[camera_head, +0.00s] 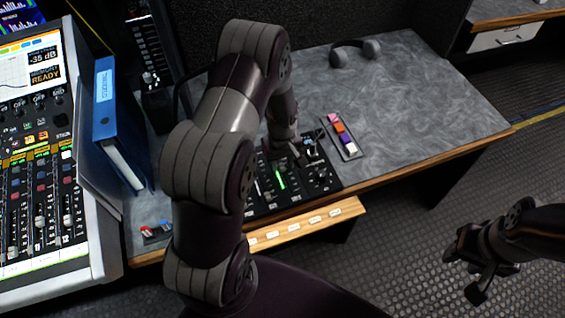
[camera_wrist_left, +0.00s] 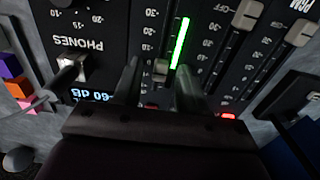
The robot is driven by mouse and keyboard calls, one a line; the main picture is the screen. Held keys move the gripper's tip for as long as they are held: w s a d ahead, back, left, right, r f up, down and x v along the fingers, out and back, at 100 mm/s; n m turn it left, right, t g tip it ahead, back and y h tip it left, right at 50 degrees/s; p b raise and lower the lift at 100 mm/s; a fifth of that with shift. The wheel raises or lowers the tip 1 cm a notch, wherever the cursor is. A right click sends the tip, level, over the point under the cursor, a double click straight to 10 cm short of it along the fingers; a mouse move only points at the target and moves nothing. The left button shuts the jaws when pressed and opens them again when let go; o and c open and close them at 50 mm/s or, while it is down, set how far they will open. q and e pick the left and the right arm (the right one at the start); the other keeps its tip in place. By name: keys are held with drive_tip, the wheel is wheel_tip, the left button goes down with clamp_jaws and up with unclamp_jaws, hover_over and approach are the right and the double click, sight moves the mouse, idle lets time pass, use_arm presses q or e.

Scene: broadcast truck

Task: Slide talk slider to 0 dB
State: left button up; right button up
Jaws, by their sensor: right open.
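The black mixer panel (camera_head: 262,195) lies on the desk. In the left wrist view it appears upside down, with a fader knob (camera_wrist_left: 160,70) low on its slot beside a scale and a lit green level bar (camera_wrist_left: 180,43). A small display (camera_wrist_left: 92,95) there reads -60 dB. No talk label is readable. My left gripper (camera_wrist_left: 160,75) has its fingers on either side of this knob, with a gap to each. In the head view my left gripper (camera_head: 293,155) is over the panel's far part, and my arm hides some of the panel. My right gripper (camera_head: 468,278) is open and empty, off the desk.
Two more fader knobs (camera_wrist_left: 247,14) (camera_wrist_left: 301,32) stand to the right in the wrist view. A tray of coloured blocks (camera_head: 341,136) lies beside the panel, headphones (camera_head: 355,52) farther back. A blue binder (camera_head: 115,120) and large console (camera_head: 45,170) stand left.

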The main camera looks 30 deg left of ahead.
sight(282, 165)
use_arm(q)
wheel_tip(282, 165, up, 13)
drive_tip(key=shift+f+p, duration=0.15)
drive_tip(key=shift+p, duration=0.15)
idle(0.5)
drive_tip(key=s+d+r+m+t+p, duration=0.1)
drive_tip(key=s+d+r+m+p, duration=0.4)
drive_tip(key=s+d+r+m, duration=0.3)
drive_tip(key=s+r+m, duration=0.1)
drive_tip(key=s+m, duration=0.1)
drive_tip(key=s, duration=0.1)
drive_tip(key=shift+s+d+r, duration=0.15)
drive_tip(key=shift+s+d, duration=0.05)
drive_tip(key=shift+s, duration=0.2)
drive_tip(key=shift+s, duration=0.1)
